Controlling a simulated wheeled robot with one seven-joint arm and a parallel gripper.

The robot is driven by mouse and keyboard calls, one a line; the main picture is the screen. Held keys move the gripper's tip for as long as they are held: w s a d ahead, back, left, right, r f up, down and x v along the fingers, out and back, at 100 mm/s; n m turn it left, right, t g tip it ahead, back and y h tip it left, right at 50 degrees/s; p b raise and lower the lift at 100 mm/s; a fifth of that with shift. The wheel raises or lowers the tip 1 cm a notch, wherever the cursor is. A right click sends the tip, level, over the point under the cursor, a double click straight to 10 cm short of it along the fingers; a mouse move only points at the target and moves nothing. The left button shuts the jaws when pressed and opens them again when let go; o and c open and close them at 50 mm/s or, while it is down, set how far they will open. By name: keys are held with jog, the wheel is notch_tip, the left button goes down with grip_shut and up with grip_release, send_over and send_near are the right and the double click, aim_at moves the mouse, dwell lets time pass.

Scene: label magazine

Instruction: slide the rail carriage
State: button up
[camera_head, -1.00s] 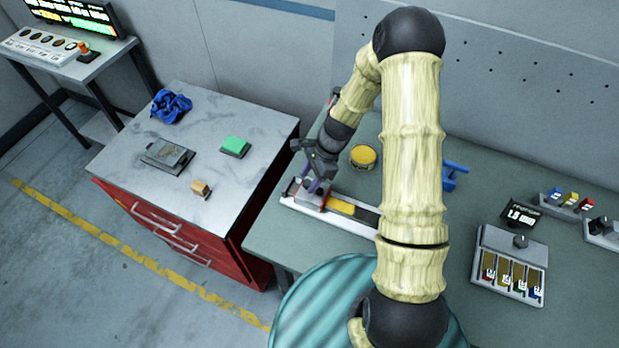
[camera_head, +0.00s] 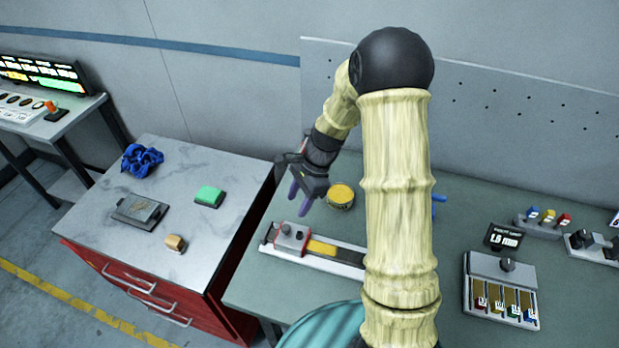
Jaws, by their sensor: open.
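The rail (camera_head: 345,256) lies on the green-grey workbench, left of my arm, and its right end is hidden behind my arm. The carriage (camera_head: 291,236), a grey block with red edging and a dark knob on top, sits at the rail's left end. A yellow strip (camera_head: 321,249) lies on the rail just right of the carriage. My gripper (camera_head: 298,201) is open and empty, with its purple fingertips above the carriage and apart from it.
A yellow round tin (camera_head: 341,195) stands behind the rail. A unit with colored slots (camera_head: 501,290) stands at the right. A red cabinet (camera_head: 185,318) at the left bears a blue cloth (camera_head: 142,160), a green block (camera_head: 209,196) and a wooden block (camera_head: 175,243).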

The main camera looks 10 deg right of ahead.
jog(key=b+v, duration=0.1)
jog(key=v, duration=0.7)
jog(key=shift+d+r, duration=0.1)
jog(key=shift+r, duration=0.05)
jog(key=s+d+n+t+h, duration=0.1)
jog(key=s+n+t+h, duration=0.2)
jog(key=s+n, duration=1.2)
jog(key=shift+r+t+h, duration=0.3)
jog(key=shift+r+h, duration=0.15)
jog(key=shift+h, duration=0.15)
jog(key=shift+w, duration=0.1)
